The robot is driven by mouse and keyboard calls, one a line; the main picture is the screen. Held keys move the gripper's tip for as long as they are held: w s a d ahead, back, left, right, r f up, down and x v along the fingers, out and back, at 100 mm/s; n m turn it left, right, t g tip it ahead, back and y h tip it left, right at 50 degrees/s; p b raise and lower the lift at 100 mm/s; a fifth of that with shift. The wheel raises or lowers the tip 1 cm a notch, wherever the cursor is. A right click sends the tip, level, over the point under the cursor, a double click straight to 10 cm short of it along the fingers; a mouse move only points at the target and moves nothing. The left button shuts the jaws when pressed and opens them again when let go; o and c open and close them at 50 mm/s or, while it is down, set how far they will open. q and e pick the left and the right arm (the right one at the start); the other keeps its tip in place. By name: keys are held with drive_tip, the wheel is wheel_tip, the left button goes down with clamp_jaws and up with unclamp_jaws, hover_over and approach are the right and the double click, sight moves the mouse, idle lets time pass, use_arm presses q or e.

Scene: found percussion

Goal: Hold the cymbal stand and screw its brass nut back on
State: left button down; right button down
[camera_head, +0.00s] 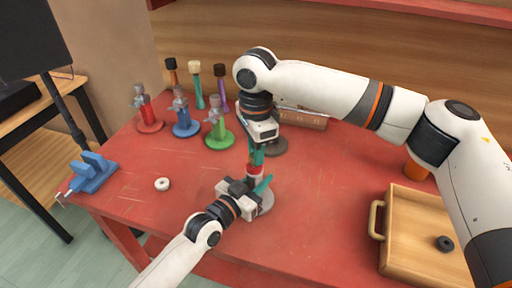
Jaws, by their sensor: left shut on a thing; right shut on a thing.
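The cymbal stand (267,203) stands on the red table in front of me, with a round grey base and a red and white part showing above my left gripper. My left gripper (258,184), with teal fingers, is shut on the stand low down from the front left. My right gripper (256,156) reaches down from above, and its teal fingertips are shut at the top of the stand. The brass nut is not clearly visible; the fingers hide what is between them.
A wooden tray (398,262) with a black ring (444,243) is at right. The table's middle right is clear.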

drive_tip(key=shift+f, duration=0.2)
drive_tip(key=shift+s+m, duration=0.1)
drive_tip(key=shift+m, duration=1)
drive_tip(key=m, duration=0.4)
drive_tip(key=c, duration=1.2)
unclamp_jaws()
drive_tip(key=shift+c, duration=0.2)
drive_tip(key=shift+r, duration=2.25)
